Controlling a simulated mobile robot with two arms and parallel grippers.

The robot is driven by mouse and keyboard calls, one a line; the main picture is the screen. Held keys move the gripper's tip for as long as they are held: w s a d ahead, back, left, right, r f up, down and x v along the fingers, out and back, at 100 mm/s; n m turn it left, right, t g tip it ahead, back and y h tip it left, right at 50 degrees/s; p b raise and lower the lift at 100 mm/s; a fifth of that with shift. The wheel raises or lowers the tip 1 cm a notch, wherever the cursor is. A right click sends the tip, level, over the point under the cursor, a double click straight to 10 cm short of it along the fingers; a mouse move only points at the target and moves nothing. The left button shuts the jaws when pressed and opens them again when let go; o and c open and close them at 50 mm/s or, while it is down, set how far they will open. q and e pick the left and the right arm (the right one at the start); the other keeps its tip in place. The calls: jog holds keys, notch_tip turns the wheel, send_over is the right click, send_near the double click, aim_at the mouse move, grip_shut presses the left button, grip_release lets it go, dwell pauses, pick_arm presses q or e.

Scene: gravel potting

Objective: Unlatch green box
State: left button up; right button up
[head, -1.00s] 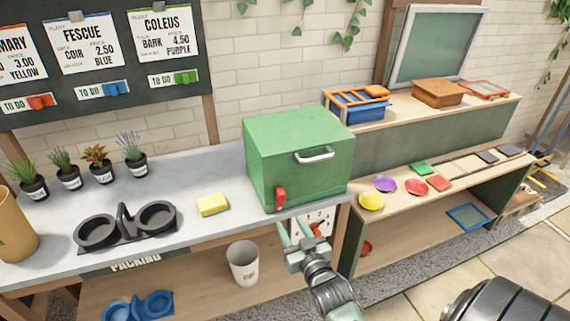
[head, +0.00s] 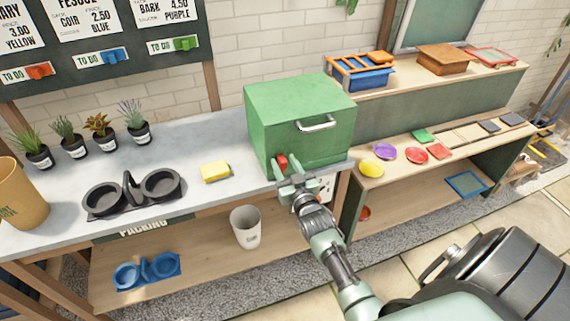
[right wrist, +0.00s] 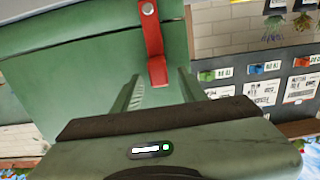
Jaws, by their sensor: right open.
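A red strap latch (head: 281,163) hangs at the lower left of the front face. In the right wrist view the red strap (right wrist: 152,42) runs from a round stud on the upper part down over the seam. My right gripper (head: 285,181) is open at the latch. In the right wrist view its fingers (right wrist: 158,90) lie either side of the strap's lower end; contact cannot be told. My left gripper is out of view.
A yellow sponge (head: 215,171), a black double holder (head: 132,193) and several potted plants stand left of the box. A white bin (head: 246,227) is on the lower shelf. Coloured saucers (head: 416,154) lie on the right-hand bench.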

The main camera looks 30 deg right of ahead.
grip_shut()
dwell(1.4)
